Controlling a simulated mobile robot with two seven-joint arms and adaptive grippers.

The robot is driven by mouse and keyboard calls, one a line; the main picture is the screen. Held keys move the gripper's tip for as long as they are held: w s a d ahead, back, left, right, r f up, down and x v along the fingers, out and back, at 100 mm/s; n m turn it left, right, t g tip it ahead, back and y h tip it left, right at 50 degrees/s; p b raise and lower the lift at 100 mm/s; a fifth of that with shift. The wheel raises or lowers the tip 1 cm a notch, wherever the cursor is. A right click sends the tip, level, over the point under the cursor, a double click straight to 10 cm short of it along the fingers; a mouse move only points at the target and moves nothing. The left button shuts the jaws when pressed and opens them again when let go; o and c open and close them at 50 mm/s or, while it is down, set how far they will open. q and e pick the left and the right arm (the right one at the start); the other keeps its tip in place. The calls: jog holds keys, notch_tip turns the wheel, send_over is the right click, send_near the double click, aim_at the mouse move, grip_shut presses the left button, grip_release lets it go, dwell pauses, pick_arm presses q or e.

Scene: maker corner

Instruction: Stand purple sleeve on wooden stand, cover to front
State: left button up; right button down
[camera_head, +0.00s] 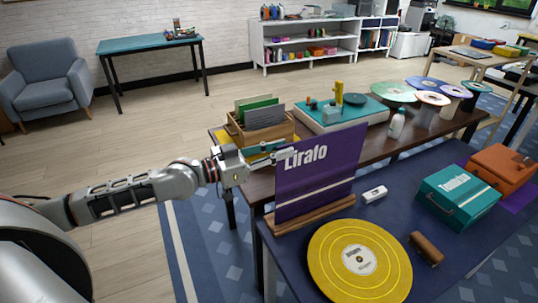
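The purple sleeve (318,180) has white "Lirato" lettering and a pale stripe, facing me and reading upright. It is upright, its lower edge at the wooden stand (312,215) on the dark blue table. It looks seated in the stand, but the slot is hidden. My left gripper (280,154) is at the sleeve's upper left corner, with a finger overlapping the front of that corner. I cannot tell whether its fingers are closed on the sleeve. My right gripper is not in view.
A yellow record (360,262) lies in front of the stand. A white small box (375,194), brown block (427,248), teal "Tomastra" box (458,196) and orange case (500,170) are to the right. Behind are a wooden crate of sleeves (262,133) and a turntable (340,116).

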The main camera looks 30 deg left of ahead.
pick_arm(q)
jog(key=shift+v, duration=1.65)
